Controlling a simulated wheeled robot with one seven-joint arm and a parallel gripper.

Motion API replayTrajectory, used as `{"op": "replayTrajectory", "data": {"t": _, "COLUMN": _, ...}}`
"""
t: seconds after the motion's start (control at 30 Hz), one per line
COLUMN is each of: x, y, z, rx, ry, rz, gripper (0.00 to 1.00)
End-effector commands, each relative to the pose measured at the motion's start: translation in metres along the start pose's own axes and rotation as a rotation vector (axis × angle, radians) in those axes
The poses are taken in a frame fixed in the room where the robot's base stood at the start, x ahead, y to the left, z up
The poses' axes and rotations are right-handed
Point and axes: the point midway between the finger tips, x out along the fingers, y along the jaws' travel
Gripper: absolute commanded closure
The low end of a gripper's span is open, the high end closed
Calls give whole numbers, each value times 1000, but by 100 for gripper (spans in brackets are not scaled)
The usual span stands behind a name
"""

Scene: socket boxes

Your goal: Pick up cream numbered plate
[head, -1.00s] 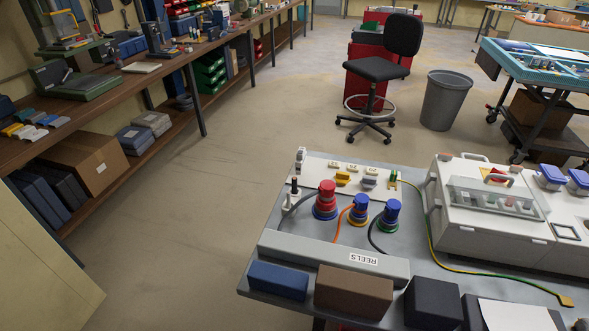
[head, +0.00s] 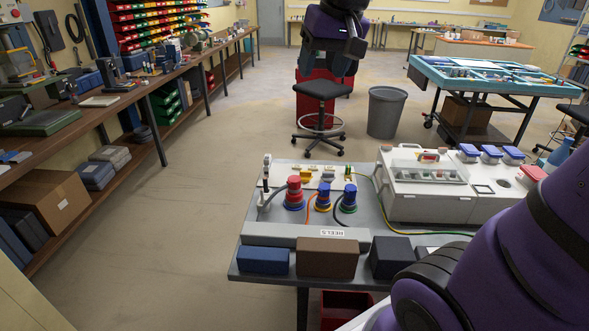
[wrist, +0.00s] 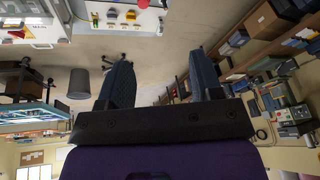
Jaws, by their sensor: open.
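I cannot single out a cream numbered plate. Small pale pieces (head: 285,168) sit along the back of the grey table's light panel in the head view, too small to read any number. My gripper (wrist: 160,75) is open and empty in the wrist view, its two dark fingers spread apart over the room, touching nothing. In the head view its dark end (head: 345,42) shows at the top, raised in front of the black stool and well above the table.
A stool (head: 322,90) and bin (head: 386,112) stand behind. Open floor (head: 180,230) lies left.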

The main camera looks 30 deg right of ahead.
Motion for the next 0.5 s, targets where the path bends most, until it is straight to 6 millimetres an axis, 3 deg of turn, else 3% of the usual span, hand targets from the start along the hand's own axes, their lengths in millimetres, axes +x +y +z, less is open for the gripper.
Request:
{"op": "replayTrajectory", "data": {"t": 0.1, "x": 15, "y": 5, "z": -38, "rx": 40, "ry": -28, "rz": 1, "gripper": 40}}
{"op": "replayTrajectory", "data": {"t": 0.5, "x": 85, "y": 30, "z": -150, "rx": 167, "ry": -99, "rz": 16, "gripper": 40}}
